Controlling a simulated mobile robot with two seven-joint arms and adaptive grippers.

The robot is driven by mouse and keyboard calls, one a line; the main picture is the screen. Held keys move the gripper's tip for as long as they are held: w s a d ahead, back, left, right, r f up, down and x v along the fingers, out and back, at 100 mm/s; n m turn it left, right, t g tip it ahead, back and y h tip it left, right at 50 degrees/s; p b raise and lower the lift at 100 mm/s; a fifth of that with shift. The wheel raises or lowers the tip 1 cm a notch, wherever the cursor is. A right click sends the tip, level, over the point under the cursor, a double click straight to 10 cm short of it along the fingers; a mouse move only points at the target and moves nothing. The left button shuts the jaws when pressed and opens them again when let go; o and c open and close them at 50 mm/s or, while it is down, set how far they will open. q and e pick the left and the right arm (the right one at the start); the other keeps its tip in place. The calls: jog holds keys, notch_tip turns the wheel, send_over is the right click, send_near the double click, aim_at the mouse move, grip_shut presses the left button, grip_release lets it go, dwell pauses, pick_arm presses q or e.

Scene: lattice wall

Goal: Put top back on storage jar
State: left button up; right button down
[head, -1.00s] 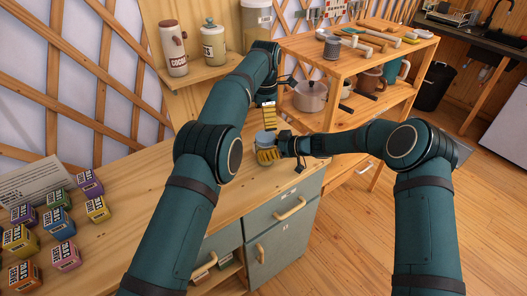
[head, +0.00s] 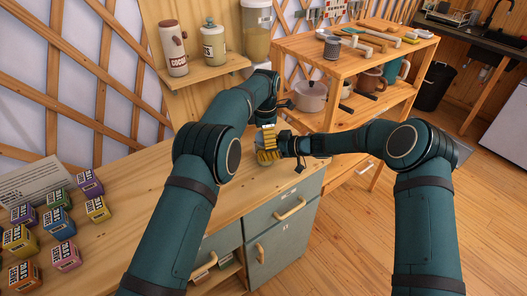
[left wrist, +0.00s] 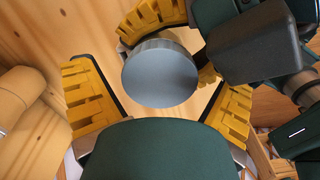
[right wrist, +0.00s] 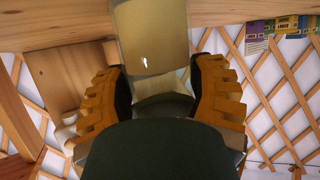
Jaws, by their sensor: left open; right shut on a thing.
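A small glass jar (head: 263,163) stands near the counter's back right edge. My right gripper (head: 269,154) is shut on it from the right; its fingers hide much of the glass. The clear body also shows in the right wrist view (right wrist: 150,38). A round grey top (left wrist: 160,76) shows in the left wrist view, beside a finger of my right gripper. It appears over the jar, but I cannot tell how it is seated. My left gripper (head: 267,136) is open just above my right gripper, its fingers on either side of the top, apart from it.
Several coloured boxes (head: 60,222) and a card (head: 28,183) lie at the counter's left. A cocoa jar (head: 173,48), a lidded jar (head: 213,42) and a tall clear container (head: 256,30) stand on the shelf behind. A wooden rack (head: 345,48) stands right. The counter's middle is clear.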

pick_arm(q)
jog(key=shift+f, duration=0.1)
jog(key=c, duration=1.3)
jog(key=m, duration=0.5)
jog(key=shift+m, duration=0.3)
jog(key=m, duration=0.4)
jog(key=shift+m, duration=0.3)
jog(key=o, duration=1.3)
jog(key=shift+o, duration=0.2)
